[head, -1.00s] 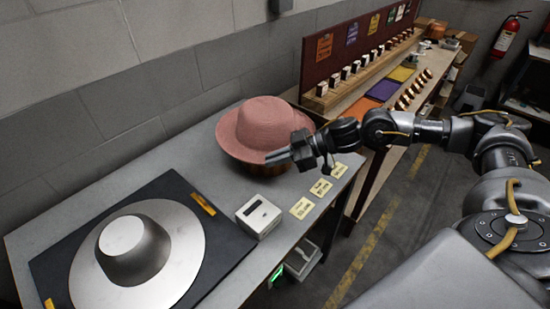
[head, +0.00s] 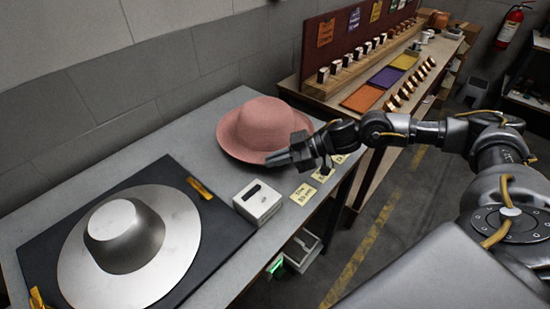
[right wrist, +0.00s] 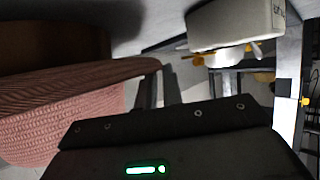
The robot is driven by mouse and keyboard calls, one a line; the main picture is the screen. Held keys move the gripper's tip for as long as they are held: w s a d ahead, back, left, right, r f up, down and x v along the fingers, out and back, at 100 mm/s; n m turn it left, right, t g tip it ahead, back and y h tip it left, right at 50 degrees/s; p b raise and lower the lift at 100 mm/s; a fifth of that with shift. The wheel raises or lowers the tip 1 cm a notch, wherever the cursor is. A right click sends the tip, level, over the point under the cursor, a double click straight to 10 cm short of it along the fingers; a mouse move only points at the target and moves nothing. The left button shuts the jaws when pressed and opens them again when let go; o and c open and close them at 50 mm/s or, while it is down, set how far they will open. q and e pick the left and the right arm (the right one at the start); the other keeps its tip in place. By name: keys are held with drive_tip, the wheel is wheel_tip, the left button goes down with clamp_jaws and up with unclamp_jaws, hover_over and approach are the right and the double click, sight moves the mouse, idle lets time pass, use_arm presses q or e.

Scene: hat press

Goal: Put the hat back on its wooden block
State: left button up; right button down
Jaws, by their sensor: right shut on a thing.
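The pink straw hat (head: 264,128) sits crown up at the far end of the grey table. My right gripper (head: 276,158) is at the near right edge of its brim, shut on it. In the right wrist view the hat (right wrist: 60,120) fills the lower left, with the brim edge reaching the fingers (right wrist: 157,88). A brown form that looks like the wooden block (right wrist: 50,42) shows on the underside of the brim there. The block is hidden under the hat in the head view, and I cannot tell how fully the hat is seated. My left gripper is out of view.
A metal hat-shaped form (head: 125,240) rests on a black mat (head: 215,235) at the near left. A white box (head: 257,202) and yellow cards (head: 303,194) lie near the table's right edge. A wall stands behind. A bench with coloured trays (head: 362,97) is at the back right.

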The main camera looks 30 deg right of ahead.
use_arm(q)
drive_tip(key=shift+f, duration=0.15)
use_arm(e)
drive_tip(key=shift+f, duration=0.55)
drive_tip(key=c, duration=1.5)
unclamp_jaws()
drive_tip(key=shift+o, duration=0.2)
